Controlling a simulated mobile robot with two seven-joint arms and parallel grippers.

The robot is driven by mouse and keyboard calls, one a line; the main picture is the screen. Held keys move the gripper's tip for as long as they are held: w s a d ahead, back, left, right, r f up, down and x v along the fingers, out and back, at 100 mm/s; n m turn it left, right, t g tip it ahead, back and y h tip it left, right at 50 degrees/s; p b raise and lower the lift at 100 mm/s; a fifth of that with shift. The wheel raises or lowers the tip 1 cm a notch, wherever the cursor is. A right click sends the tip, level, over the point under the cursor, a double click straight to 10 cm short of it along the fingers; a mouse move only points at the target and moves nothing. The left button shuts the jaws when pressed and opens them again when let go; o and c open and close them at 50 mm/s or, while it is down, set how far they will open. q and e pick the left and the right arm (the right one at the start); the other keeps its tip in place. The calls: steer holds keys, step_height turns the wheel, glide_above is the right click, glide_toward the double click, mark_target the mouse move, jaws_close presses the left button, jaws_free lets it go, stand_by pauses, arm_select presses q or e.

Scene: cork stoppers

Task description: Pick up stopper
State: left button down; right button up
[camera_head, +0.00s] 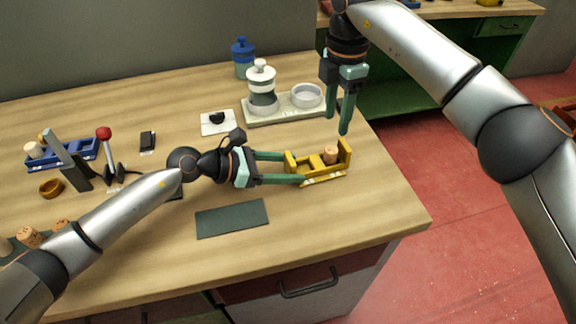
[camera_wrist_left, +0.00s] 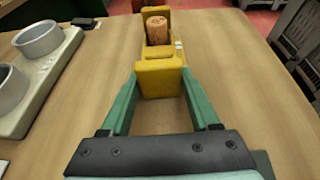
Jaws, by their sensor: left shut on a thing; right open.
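A cork stopper (camera_head: 330,154) stands upright in the yellow holder (camera_head: 345,163) near the table's right side. The left wrist view also shows the stopper (camera_wrist_left: 157,31) near the far end of the holder, behind its near yellow end block (camera_wrist_left: 159,78). My left gripper (camera_head: 294,168) lies level at the holder's left end, its two green fingers shut on that end block, apart from the stopper. My right gripper (camera_head: 338,124) points down, open and empty, above and behind the holder.
A pale tray (camera_head: 286,118) with a jar and a white dish stands behind the holder. A dark green mat (camera_head: 232,218) lies in front. More corks (camera_head: 30,238) and a blue rack (camera_head: 62,156) are at the left. The table's right edge is close to the holder.

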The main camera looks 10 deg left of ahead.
steer(key=shift+o, duration=0.7)
steer(key=shift+s+a+r+h, duration=0.15)
steer(key=shift+s+a+h, duration=0.1)
steer(key=shift+a+h, duration=0.1)
steer(key=shift+o, duration=0.6)
steer(key=s+a+r+t+h, duration=0.1)
steer(key=s+a+t+h, duration=0.1)
steer(key=a, duration=0.1)
steer(key=shift+r+n+h, duration=0.25)
steer(key=shift+r+n, duration=0.15)
glide_above(330, 150)
steer(key=s+a, duration=0.1)
steer(key=a, duration=0.1)
steer(key=shift+t+h, duration=0.3)
step_height(330, 150, down, 5)
steer(key=shift+s+d+f, duration=0.1)
steer(key=shift+s, duration=0.05)
steer(key=shift+x, duration=2.95)
